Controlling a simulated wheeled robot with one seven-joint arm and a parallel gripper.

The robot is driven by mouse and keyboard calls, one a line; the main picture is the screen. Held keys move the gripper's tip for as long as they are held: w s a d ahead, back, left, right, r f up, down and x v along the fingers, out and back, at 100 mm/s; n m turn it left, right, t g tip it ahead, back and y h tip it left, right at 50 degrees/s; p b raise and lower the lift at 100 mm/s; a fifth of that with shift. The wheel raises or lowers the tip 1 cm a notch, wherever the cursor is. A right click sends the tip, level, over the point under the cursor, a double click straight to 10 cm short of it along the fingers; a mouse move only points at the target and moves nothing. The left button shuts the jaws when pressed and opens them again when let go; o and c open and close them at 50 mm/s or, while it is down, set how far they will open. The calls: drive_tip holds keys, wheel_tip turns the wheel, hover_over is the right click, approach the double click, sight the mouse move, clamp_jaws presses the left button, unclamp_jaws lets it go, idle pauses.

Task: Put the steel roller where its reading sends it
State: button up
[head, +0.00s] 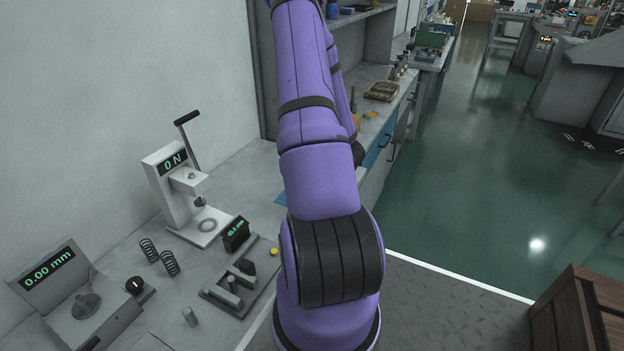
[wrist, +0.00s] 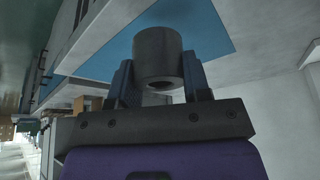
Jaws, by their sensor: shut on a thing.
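In the wrist view my gripper (wrist: 157,78) is shut on a grey cylinder with a hole in its end, which I take for the steel roller (wrist: 157,45). Its two fingers press on opposite sides. The gripper and roller are hidden behind my purple arm in the head view. A gauge at the front left (head: 50,275) reads 0.00 mm. A press with a lever (head: 172,190) reads 0 N. A dark fixture (head: 215,296) has a small green display (head: 236,232), too small to read surely.
A yellow ball (head: 274,252) is by the fixture. A blue mat (wrist: 205,25) lies past the roller. A wooden crate (head: 585,310) stands at the lower right.

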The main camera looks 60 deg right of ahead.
drive_tip(key=w+d, duration=0.3)
drive_tip(key=w+d+f, duration=0.1)
drive_tip(key=w+d, duration=0.2)
drive_tip(key=d, duration=0.1)
drive_tip(key=w+d, duration=0.3)
drive_tip(key=shift+w+d+f, duration=0.15)
drive_tip(key=shift+d, duration=0.25)
drive_tip(key=shift+w+d+f, duration=0.15)
drive_tip(key=shift+d+f, duration=0.05)
drive_tip(key=shift+f, duration=1.6)
drive_tip(key=o, duration=1)
drive_tip(key=shift+f, duration=0.1)
drive_tip(key=shift+o, duration=0.2)
drive_tip(key=v, duration=1.2)
